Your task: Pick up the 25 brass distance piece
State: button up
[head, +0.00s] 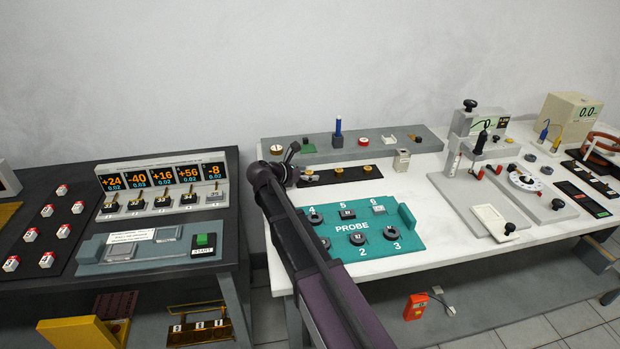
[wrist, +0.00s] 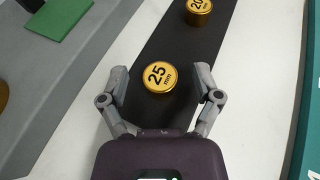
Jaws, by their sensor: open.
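The 25 brass distance piece (wrist: 159,77) is a short gold cylinder marked "25 mm" on top. It stands on a black strip (wrist: 190,48) in the wrist view. My gripper (wrist: 162,82) is open, with one finger on each side of the piece and a visible space between each finger and the brass. Whether the fingers are down at the piece's height is hard to tell.
A grey shelf (head: 400,140) with small items runs behind. The teal PROBE tray (head: 375,219) lies in front. White table top shows between strip and tray.

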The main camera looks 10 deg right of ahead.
jog(key=shift+w+d+f, duration=0.1)
jog(key=shift+d, duration=0.1)
dwell(0.4)
grip_shut()
